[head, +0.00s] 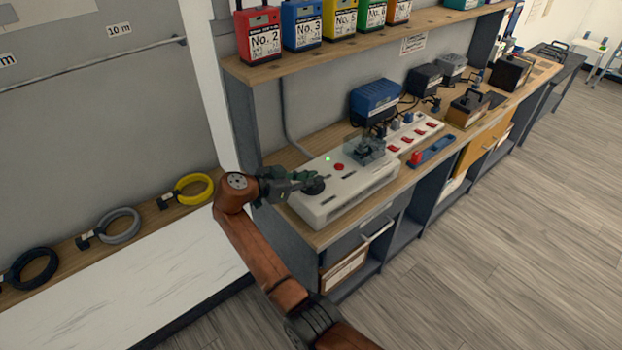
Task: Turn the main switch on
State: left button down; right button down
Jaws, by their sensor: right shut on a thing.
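A white control box (352,193) stands on the workbench near its left end. On its top are a black rotary knob (315,187), taken to be the main switch, a red button (339,167) and a small green light (327,158) that looks lit. My right gripper (309,182) is at the knob, shut on it; its fingers partly hide the knob, so I cannot read the knob's position. My left gripper is not in view.
A dark see-through part (366,148) sits on the box's back right. Behind it are a power strip with red switches (414,137) and a blue charger (375,100). A shelf (365,45) with coloured battery packs hangs above. Cable coils (119,226) lie left. The floor right is clear.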

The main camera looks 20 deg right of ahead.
jog(key=c, duration=1.9)
grip_release()
jog(key=shift+c, duration=0.2)
jog(key=v, duration=1.2)
